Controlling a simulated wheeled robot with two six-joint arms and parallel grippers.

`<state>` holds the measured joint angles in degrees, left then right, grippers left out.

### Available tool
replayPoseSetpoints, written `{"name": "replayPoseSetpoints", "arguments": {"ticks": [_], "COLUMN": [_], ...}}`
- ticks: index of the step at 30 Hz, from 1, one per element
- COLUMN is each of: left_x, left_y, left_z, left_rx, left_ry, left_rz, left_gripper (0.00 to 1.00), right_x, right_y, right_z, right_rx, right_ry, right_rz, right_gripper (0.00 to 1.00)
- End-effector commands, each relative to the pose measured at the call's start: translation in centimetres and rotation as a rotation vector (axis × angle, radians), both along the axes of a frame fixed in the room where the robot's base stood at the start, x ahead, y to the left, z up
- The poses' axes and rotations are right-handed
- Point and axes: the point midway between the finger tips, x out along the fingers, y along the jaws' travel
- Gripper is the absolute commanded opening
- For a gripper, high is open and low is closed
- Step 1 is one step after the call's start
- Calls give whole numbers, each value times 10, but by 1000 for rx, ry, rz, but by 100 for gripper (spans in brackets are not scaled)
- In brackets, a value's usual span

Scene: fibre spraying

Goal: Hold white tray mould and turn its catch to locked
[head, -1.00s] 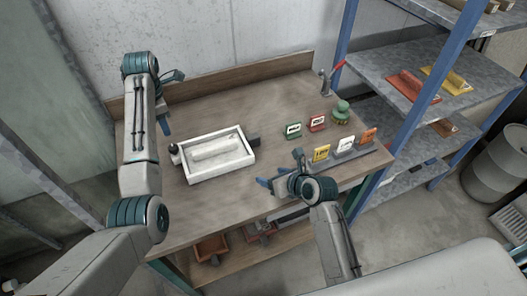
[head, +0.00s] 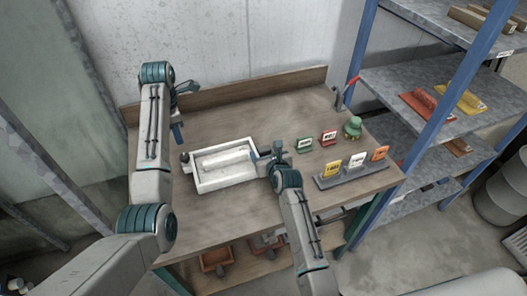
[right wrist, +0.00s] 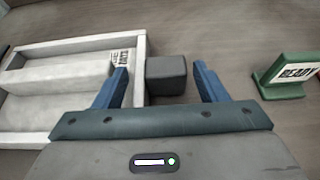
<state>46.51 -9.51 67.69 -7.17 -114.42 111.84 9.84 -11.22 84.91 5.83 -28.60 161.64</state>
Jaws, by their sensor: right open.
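The white tray mould (head: 225,184) lies on the workbench, with a raised white bar inside it. A dark block (right wrist: 166,75) sticks out from its right side. A small dark knob (head: 185,157) sits at its left end; I cannot tell which way it is turned. My right gripper (head: 266,151) is open at the tray's right end. In the right wrist view its blue fingers (right wrist: 161,72) stand on either side of the dark block, with gaps at both sides. My left gripper (head: 180,130) hangs behind the tray's left end, apart from it; its jaw gap is unclear.
A green READY sign (right wrist: 288,75) stands right of my right gripper. A red sign (head: 328,138) and a green round-topped object (head: 352,127) are beyond it. A rack of coloured cards (head: 350,174) stands at the front right.

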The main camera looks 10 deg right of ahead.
Motion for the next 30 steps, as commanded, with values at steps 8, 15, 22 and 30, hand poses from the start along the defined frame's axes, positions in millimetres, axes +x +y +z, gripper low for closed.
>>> {"name": "replayPoseSetpoints", "arguments": {"ticks": [8,15,22,30], "left_x": [0,0,0,0], "left_y": [0,0,0,0], "left_z": [0,0,0,0], "left_rx": [0,0,0,0], "left_ry": [0,0,0,0], "left_rz": [0,0,0,0], "left_gripper": [36,36,36,0], "right_x": [20,21,20,20], "right_y": [3,3,3,3], "right_z": [-8,-9,-9,-9], "right_rx": [1,1,1,1], "right_ry": [0,0,0,1], "right_rz": [0,0,0,0], "right_gripper": [65,65,30,18]}}
